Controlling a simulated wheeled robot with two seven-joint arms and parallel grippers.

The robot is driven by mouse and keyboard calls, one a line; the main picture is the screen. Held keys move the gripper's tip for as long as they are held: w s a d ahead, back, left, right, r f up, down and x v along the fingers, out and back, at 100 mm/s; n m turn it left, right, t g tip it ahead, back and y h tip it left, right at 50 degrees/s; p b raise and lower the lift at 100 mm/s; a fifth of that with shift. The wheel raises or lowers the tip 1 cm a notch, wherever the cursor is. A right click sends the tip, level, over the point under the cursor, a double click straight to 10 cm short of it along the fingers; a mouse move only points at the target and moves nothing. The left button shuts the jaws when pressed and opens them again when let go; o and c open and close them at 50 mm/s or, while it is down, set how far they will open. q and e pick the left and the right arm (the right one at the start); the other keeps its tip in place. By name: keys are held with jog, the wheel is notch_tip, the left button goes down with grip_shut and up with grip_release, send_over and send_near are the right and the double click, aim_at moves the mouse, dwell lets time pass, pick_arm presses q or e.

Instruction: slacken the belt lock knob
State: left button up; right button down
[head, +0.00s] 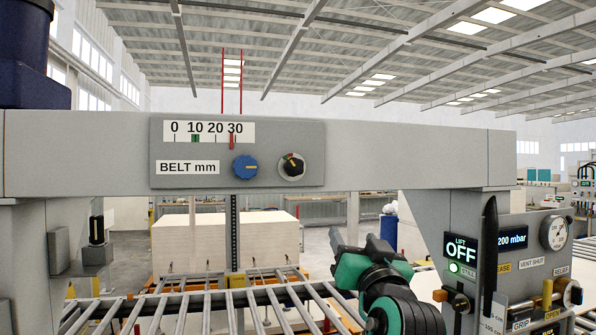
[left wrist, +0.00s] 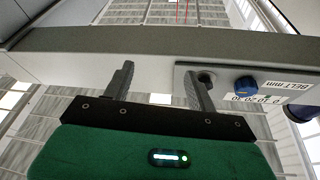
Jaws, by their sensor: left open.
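A grey panel marked BELT mm (head: 200,180) sits on the crossbeam in the head view. It carries a blue knob (head: 245,167) with a yellow line and, to its right, a black knob (head: 292,166) with small red and green marks by it. Neither knob is labelled as the lock. My left gripper (head: 358,243) is open and empty, below and right of the panel. In the left wrist view, its fingers (left wrist: 159,68) are spread, with the black knob (left wrist: 206,77) just beyond the right finger and the blue knob (left wrist: 246,84) further right. My right gripper is not in view.
The belt scale (head: 210,132) has a green mark near 10 and a red one near 30. The crossbeam (head: 400,155) spans the view. A roller conveyor (head: 200,305) lies below. A control post (head: 430,215) with a lift display stands at right.

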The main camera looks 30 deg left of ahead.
aim_at(296, 169)
pick_arm(q)
jog(key=s+a+r+n+g+y+p, duration=0.1)
jog(key=s+a+r+n+g+y, duration=0.15)
jog(key=s+r+n, duration=0.45)
jog(key=w+a+r+m+p, duration=0.1)
jog(key=a+p, duration=0.1)
jog(key=w+a+r+p, duration=0.2)
jog(key=a+p, duration=0.1)
jog(key=w+a+r+m+p, duration=0.1)
jog(key=w+a+r+p, duration=0.1)
jog(key=a, duration=0.1)
jog(key=shift+w+a+r+m+t, duration=0.1)
jog(key=shift+a+m+t, duration=0.05)
jog(key=shift+m+t, duration=0.2)
jog(key=shift+w+a+r+p, duration=0.15)
jog(key=shift+w+a+p, duration=0.2)
jog(key=shift+a+p, duration=0.1)
